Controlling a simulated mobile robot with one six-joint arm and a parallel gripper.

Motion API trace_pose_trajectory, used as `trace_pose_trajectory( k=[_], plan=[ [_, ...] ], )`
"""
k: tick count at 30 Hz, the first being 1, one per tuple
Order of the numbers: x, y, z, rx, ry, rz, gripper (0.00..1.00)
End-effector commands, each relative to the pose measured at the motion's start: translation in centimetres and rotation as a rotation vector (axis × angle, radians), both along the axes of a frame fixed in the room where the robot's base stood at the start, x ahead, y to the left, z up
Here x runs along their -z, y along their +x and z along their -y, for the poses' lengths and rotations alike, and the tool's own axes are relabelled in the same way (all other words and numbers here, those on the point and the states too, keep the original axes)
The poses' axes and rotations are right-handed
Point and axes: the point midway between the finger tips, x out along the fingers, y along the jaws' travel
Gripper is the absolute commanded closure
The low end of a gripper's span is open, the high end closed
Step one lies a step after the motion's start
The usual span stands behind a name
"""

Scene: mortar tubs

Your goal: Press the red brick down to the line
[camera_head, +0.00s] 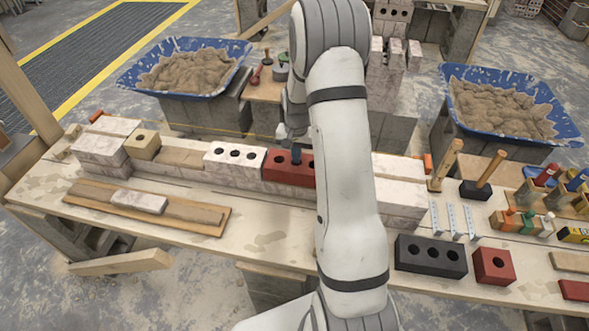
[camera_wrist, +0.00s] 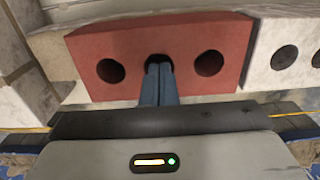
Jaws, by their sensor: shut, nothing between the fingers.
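The red brick (camera_head: 284,167) with round holes lies in the row of bricks on the table, just right of a white brick (camera_head: 235,158) with dark holes. My arm hides its right end in the head view. In the wrist view the red brick (camera_wrist: 210,40) fills the middle. My gripper (camera_wrist: 158,70) is shut and empty, its blue fingertips over the brick's middle hole. I cannot tell whether the tips touch the brick or reach into the hole. In the head view my gripper (camera_head: 295,153) shows partly above the brick.
A black brick (camera_head: 430,256) and another red brick (camera_head: 493,265) stand at the front right. Wooden-handled tools (camera_head: 485,178) stand behind them. Blue mortar tubs (camera_head: 215,84) stand beyond the table on both sides. A board (camera_head: 190,215) with a pale block lies front left.

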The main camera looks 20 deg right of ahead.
Motion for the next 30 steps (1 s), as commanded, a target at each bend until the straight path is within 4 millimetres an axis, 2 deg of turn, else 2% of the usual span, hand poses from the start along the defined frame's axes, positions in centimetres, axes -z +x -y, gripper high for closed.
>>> trace_pose_trajectory(
  k=[30],
  plan=[
    [0.57,-0.14,-0.04,0.000,0.001,-0.004,1.00]
  ],
)
